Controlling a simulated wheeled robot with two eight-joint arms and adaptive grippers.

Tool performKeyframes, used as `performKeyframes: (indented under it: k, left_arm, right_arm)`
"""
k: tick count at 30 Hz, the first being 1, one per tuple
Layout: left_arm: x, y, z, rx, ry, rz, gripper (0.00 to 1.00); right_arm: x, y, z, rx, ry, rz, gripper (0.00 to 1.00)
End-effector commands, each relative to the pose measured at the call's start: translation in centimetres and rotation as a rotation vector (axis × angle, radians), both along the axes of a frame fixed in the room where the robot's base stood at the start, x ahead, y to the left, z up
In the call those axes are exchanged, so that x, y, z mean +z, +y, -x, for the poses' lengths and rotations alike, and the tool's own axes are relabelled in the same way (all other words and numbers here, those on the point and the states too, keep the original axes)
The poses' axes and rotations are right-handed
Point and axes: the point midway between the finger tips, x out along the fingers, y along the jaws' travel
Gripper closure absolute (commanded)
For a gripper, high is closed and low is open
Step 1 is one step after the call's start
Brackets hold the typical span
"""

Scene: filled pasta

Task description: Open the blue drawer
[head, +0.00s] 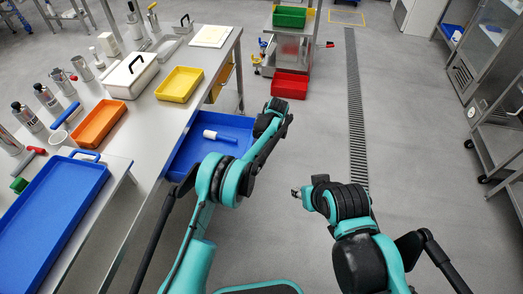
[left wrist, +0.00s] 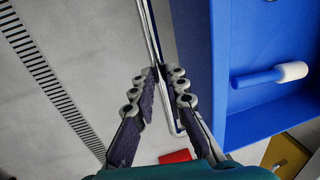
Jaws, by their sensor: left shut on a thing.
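The blue drawer (head: 188,158) stands pulled out from under the steel table in the head view, its inside showing. A white-and-blue tool (head: 220,136) lies in it. In the left wrist view the drawer (left wrist: 240,125) fills the right side, and a thin metal handle (left wrist: 151,32) runs along its front. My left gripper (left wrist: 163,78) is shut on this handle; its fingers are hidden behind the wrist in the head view. My right gripper (head: 299,193) hangs over the floor, apart from the drawer, too small to tell open or shut.
The table above carries an orange tray (head: 99,124), a yellow tray (head: 180,85) and a white lidded box (head: 130,77). A large blue tray (head: 50,205) is at the left. A red bin (head: 290,86) stands on the floor ahead.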

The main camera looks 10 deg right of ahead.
Motion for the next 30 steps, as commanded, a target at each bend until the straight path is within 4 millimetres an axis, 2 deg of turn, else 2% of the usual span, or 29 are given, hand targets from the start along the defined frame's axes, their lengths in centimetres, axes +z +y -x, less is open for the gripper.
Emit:
performKeyframes:
  k: [4,5,7,16,20,30]
  left_arm:
    - [0.0,0.0,-0.1,-0.001,-0.003,0.001,1.0]
    - [0.0,0.0,-0.1,-0.001,-0.003,0.001,0.84]
    - [0.0,0.0,-0.1,0.0,-0.002,0.001,0.66]
    - [0.1,0.0,-0.1,0.0,-0.001,0.0,0.66]
    - [1.0,-0.2,0.0,0.0,-0.001,0.0,0.66]
    - [7.9,-1.5,0.5,-0.001,-0.002,0.001,0.66]
  right_arm:
    - [0.0,0.0,0.0,0.0,0.0,0.0,0.6]
    - [0.0,0.0,0.0,0.0,0.0,0.0,0.6]
    - [0.0,0.0,0.0,0.0,0.0,0.0,0.6]
    - [0.0,0.0,0.0,0.0,0.0,0.0,0.6]
    - [0.0,0.0,0.0,0.0,0.0,0.0,0.6]
    - [0.0,0.0,0.0,0.0,0.0,0.0,0.6]
